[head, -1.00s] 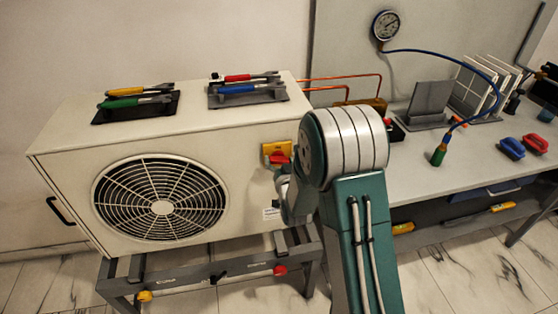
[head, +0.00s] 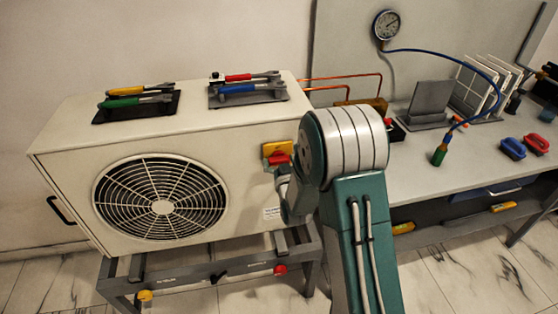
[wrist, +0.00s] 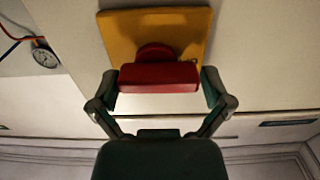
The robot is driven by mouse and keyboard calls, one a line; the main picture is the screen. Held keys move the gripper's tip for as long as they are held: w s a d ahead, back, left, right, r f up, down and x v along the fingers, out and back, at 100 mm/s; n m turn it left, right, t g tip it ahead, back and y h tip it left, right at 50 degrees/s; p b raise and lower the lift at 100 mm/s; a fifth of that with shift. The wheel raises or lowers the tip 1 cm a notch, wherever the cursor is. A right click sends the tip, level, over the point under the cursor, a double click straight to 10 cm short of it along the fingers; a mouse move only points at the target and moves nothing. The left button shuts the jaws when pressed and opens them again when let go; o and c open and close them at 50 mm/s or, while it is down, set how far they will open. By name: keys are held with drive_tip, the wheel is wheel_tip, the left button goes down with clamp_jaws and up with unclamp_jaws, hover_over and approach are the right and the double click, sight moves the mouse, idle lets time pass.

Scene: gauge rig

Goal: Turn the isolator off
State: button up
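The isolator is a yellow plate (head: 277,148) with a red handle (head: 279,159) on the front of the cream outdoor unit, near its right end. In the head view the handle looks about level. In the wrist view the yellow plate (wrist: 183,30) lies beyond the red handle (wrist: 159,77), whose bar runs across the picture. My gripper (wrist: 160,88) has one finger at each end of the bar, both seeming to touch it. In the head view my gripper is mostly hidden behind my arm.
The cream unit (head: 70,160) has a fan grille and stands on a grey frame. Tools lie on dark trays on its top. Copper pipes (head: 345,76) run right to a bench (head: 395,175) with a gauge (head: 386,25), blue hose and red and blue items.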

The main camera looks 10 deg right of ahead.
drive_tip(key=shift+s, duration=0.1)
drive_tip(key=s, duration=1.1)
drive_tip(key=shift+s, duration=0.35)
drive_tip(key=s+r+g, duration=0.4)
drive_tip(key=r+g, duration=0.2)
drive_tip(key=r, duration=0.3)
drive_tip(key=s+r+g, duration=0.3)
drive_tip(key=s, duration=0.7)
drive_tip(key=s+r+g, duration=0.3)
drive_tip(key=s, duration=0.8)
drive_tip(key=shift+r, duration=0.15)
